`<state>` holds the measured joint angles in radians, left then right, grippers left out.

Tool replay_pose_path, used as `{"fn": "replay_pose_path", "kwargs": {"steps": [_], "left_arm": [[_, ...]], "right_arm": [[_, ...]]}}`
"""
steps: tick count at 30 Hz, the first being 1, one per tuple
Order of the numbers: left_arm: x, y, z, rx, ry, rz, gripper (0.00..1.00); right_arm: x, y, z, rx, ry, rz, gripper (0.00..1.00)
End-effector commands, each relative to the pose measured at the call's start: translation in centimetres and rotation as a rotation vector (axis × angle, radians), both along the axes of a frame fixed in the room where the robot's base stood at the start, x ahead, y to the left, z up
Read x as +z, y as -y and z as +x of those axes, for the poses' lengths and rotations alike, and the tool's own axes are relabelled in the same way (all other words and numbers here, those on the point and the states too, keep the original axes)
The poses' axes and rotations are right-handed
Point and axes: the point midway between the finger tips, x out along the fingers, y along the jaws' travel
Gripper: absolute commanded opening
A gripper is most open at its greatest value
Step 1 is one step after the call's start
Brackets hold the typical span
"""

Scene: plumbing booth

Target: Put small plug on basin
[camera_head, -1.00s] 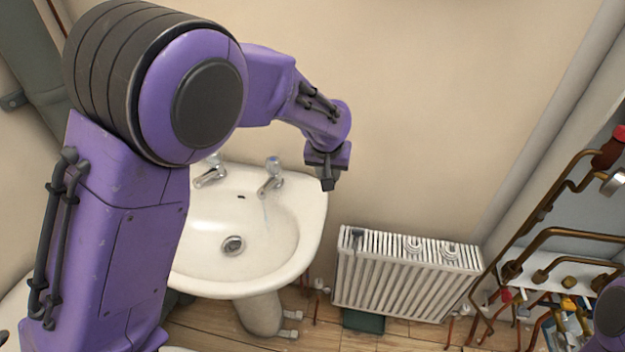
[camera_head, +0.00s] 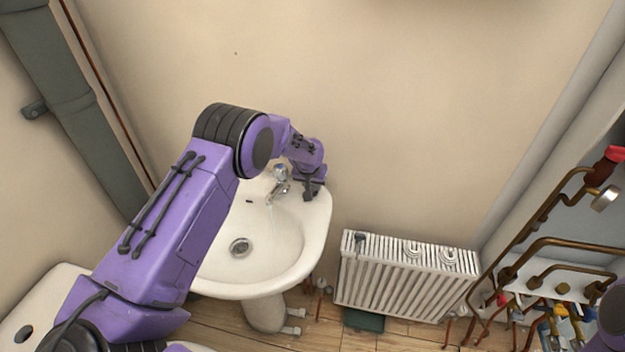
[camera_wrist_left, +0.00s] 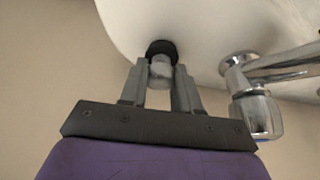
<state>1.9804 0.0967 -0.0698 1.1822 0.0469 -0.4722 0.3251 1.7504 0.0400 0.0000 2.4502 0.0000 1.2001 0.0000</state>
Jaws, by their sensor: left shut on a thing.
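The white basin (camera_head: 316,232) stands against the wall, with its drain (camera_head: 240,247) open to view in the bowl. My left gripper (camera_head: 309,192) is at the basin's back right corner, just right of a chrome tap. In the left wrist view, the gripper (camera_wrist_left: 161,80) is shut on the small plug (camera_wrist_left: 161,62), a grey metallic piece with a black round end. The black end is at the white basin surface (camera_wrist_left: 205,25); whether it touches cannot be told. The plug is hidden in the head view. My right gripper is out of view.
The chrome tap (camera_head: 280,182) is close beside the left gripper and also shows in the left wrist view (camera_wrist_left: 254,108). A white radiator (camera_head: 408,278) stands right of the basin. Copper pipes (camera_head: 560,242) run at the far right.

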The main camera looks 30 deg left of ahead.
Motion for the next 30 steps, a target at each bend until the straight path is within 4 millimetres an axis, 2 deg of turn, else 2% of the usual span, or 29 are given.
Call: {"fn": "replay_pose_path", "kwargs": {"steps": [10, 11, 12, 13, 20, 24, 26, 30], "left_arm": [[-0.6, 0.0, 0.0, 0.000, 0.001, 0.000, 0.01], [-0.4, 0.0, 0.0, 0.000, 0.001, 0.000, 0.41], [-0.4, 0.0, 0.0, 0.000, 0.001, 0.000, 0.54], [-0.4, 0.0, 0.0, 0.000, 0.001, 0.000, 0.57], [-0.4, 0.0, 0.0, 0.000, 0.001, 0.000, 0.57], [0.7, 0.1, -0.1, -0.001, 0.003, 0.000, 0.57], [1.7, 0.2, -0.5, -0.001, 0.004, 0.000, 0.57], [5.0, 0.6, -1.8, -0.001, 0.007, 0.001, 0.57]], "right_arm": [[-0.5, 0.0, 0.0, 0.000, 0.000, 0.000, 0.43], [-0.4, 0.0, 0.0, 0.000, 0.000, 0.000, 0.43], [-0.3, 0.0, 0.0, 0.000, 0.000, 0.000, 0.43], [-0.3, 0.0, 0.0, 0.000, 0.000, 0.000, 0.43], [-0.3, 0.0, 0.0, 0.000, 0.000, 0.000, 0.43], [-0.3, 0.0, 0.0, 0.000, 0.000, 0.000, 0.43], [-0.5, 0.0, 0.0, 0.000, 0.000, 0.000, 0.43], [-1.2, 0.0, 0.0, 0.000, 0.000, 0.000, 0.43]]}}
